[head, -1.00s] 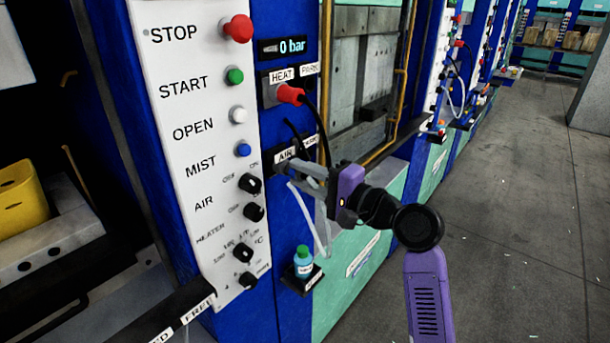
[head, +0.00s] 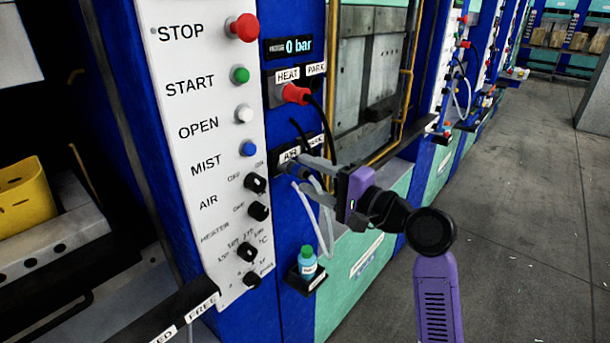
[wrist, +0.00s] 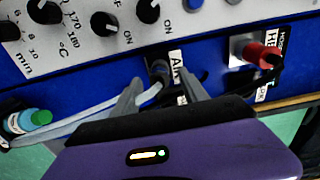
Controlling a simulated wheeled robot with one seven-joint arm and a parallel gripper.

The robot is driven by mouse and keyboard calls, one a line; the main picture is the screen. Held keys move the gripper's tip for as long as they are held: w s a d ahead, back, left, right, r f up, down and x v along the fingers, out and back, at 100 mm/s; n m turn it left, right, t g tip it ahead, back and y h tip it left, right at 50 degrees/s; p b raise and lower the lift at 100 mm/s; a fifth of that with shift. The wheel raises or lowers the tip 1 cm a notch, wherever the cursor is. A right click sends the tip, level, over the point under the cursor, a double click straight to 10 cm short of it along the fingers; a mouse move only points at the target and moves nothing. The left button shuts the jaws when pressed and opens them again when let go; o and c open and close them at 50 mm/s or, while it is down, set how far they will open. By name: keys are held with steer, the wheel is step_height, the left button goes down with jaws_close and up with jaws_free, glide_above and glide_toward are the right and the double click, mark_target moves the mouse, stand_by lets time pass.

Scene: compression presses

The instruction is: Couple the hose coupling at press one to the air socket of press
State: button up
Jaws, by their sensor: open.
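The air socket plate with the AIR label (head: 289,156) is on the blue press front, below the heat plug. The dark hose coupling (head: 288,172) sits at the AIR position, with a pale hose hanging from it. In the wrist view the coupling (wrist: 158,70) is beside the AIR label, with the hose running left. Whether it is locked in is too small to tell. My gripper (head: 304,174) is open, its fingers apart around the coupling and hose end. In the wrist view my gripper (wrist: 162,86) has a finger on either side. The pressure display (head: 290,47) reads 0 bar.
A red heat plug (head: 296,94) with a black cable is above the air plate. A white control panel (head: 200,110) is to the left. Open floor (head: 510,230) lies to the right.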

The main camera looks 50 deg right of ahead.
steer(key=s+b, duration=0.1)
steer(key=s, duration=0.5)
steer(key=shift+d, duration=0.1)
stand_by(0.5)
